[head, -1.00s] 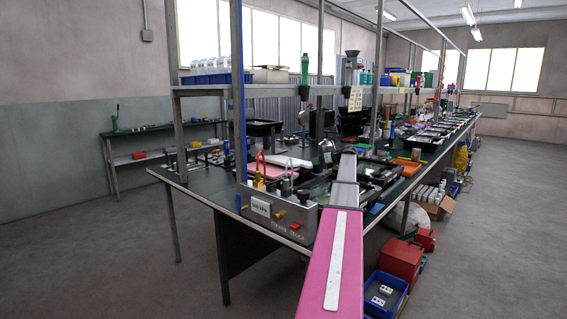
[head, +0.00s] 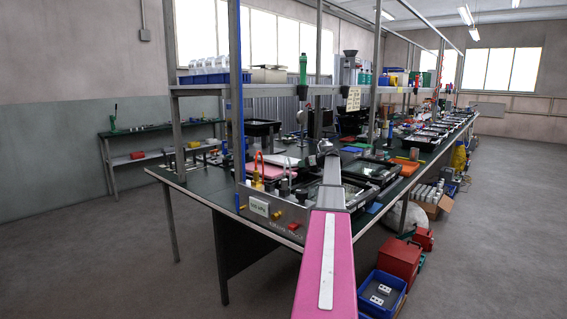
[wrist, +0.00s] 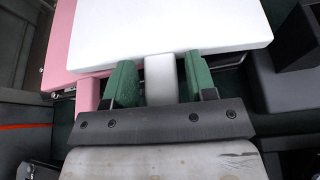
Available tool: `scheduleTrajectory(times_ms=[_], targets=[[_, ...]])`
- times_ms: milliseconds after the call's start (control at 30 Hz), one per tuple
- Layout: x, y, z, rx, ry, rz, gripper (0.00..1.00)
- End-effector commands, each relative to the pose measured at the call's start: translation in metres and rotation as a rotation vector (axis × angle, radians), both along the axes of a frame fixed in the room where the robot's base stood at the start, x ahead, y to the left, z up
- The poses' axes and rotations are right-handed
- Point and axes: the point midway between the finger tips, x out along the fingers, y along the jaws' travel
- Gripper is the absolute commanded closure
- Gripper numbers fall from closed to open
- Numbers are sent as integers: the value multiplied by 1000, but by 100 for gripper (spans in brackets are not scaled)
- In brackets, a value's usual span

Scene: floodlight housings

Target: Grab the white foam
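The white foam (wrist: 165,25) is a flat slab across the top of the wrist view. It lies over a pink slab (wrist: 80,45) that shows at its left. My gripper (wrist: 160,68) has two green fingers, set apart, with their tips at the near edge of the white foam. A narrow white block (wrist: 160,80) shows between the fingers, with dark gaps on both sides; I cannot tell whether it joins the slab.
The long dark bench (head: 205,189) carries trays and tools. A grey control box (head: 272,213) stands at its near corner. Shelf posts rise beside the slabs. A red box (head: 399,257) and a blue bin (head: 382,291) are on the floor at right. Floor at left is clear.

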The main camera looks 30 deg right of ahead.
Motion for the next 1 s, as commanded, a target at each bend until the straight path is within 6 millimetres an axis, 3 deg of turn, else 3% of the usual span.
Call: scheduleTrajectory(times_ms=[33,100,467,633,833,1000], targets=[[0,0,0,0,0,0,65],[0,0,0,0,0,0,88],[0,0,2,0,0,0,89],[0,0,12,0,-1,0,89],[0,-1,43,0,-2,0,89],[0,-1,90,-2,-2,1,89]])
